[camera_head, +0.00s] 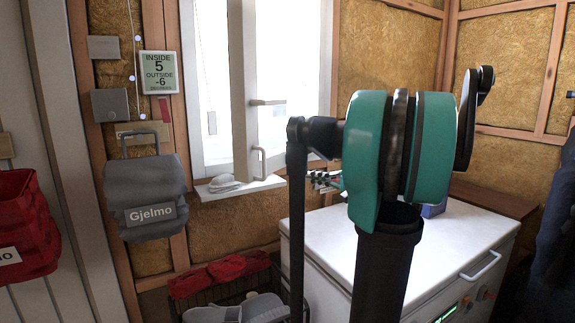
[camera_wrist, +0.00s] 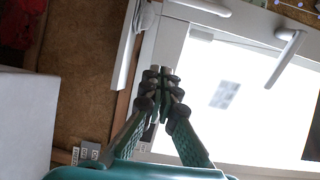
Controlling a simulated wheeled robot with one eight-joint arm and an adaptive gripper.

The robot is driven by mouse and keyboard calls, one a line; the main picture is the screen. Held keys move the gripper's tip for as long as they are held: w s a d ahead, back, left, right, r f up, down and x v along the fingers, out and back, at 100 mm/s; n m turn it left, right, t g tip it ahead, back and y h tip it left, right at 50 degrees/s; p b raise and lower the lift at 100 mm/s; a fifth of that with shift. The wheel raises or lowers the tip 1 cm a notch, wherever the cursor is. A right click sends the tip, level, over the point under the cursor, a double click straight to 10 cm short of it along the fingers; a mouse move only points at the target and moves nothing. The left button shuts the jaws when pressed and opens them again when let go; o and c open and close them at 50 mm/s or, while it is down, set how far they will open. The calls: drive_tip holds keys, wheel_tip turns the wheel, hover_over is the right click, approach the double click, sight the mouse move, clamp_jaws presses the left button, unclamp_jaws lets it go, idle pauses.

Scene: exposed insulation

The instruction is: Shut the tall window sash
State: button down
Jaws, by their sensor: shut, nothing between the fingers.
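The tall window sash (camera_head: 243,80) stands ajar in the head view, seen nearly edge-on, swung into the room from the bright white window frame (camera_head: 327,70). A lever handle (camera_head: 268,102) and a lower, upright pull handle (camera_head: 260,160) show beside it. The wrist view is turned sideways; there a light handle (camera_wrist: 287,58) stands right of my fingers, in front of the bright pane. My gripper (camera_wrist: 162,72) has its fingertips together and empty, apart from the handle. In the head view, my gripper (camera_head: 325,181) is small and partly hidden behind my arm.
A white sill (camera_head: 265,186) with a pale cloth (camera_head: 225,183) lies under the window. A white chest (camera_head: 340,235) stands at right, below my arm. A basket (camera_head: 205,298) with red and grey items is on the floor. A grey bag (camera_head: 145,185) hangs at left.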

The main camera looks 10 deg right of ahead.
drive_tip(key=d+r, duration=0.1)
approach(272, 165)
drive_tip(key=shift+t, duration=0.3)
drive_tip(key=x, duration=0.7)
drive_tip(key=shift+d+f, duration=0.1)
drive_tip(key=shift+f, duration=0.1)
